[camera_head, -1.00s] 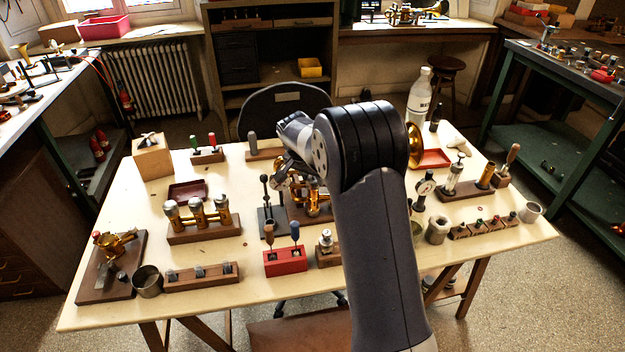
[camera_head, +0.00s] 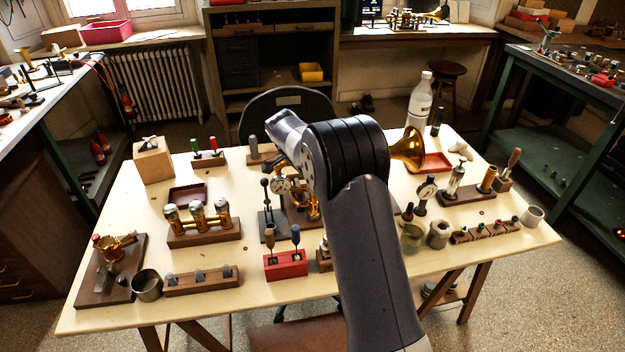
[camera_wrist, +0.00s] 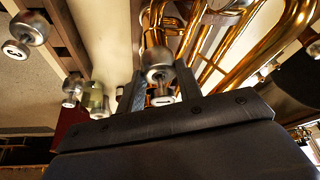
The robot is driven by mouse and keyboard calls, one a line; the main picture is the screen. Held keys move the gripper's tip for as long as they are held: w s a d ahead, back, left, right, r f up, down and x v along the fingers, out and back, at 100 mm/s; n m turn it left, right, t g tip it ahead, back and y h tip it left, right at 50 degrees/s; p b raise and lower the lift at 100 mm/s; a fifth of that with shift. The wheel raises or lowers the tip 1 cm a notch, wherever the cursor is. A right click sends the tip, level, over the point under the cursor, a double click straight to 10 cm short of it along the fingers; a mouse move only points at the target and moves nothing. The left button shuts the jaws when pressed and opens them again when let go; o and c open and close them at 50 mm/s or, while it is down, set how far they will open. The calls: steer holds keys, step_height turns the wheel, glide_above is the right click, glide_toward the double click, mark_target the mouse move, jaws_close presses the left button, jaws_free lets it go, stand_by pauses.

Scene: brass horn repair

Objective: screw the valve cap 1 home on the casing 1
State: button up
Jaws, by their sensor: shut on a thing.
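In the wrist view, a silver valve cap (camera_wrist: 158,72) with a white disc marked 1 sits between the fingers of my gripper (camera_wrist: 160,86), which is shut on it. A brass tube, seemingly casing 1 (camera_wrist: 157,38), lies just beyond the cap in line with it. I cannot tell whether cap and casing touch or how far the thread is engaged.
A red screwdriver block (camera_head: 286,264) is in front of the horn. Three silver-topped brass cylinders stand on a wooden base (camera_head: 205,238) at left. A brass bell (camera_head: 408,150) shows beyond my arm.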

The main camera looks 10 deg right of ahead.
steer(key=m+g+p, duration=0.1)
steer(key=m, duration=0.2)
steer(key=shift+w+r, duration=0.1)
steer(key=shift+m+g+p, duration=0.4)
steer(key=shift+m+g, duration=0.1)
steer(key=shift+m, duration=0.5)
steer(key=shift+m+g+p, duration=0.5)
steer(key=shift+m+p, duration=0.25)
steer(key=shift+m, duration=0.35)
steer(key=shift+w+m+g+p, duration=0.1)
steer(key=shift+m+g+p, duration=0.5)
steer(key=shift+m, duration=0.9)
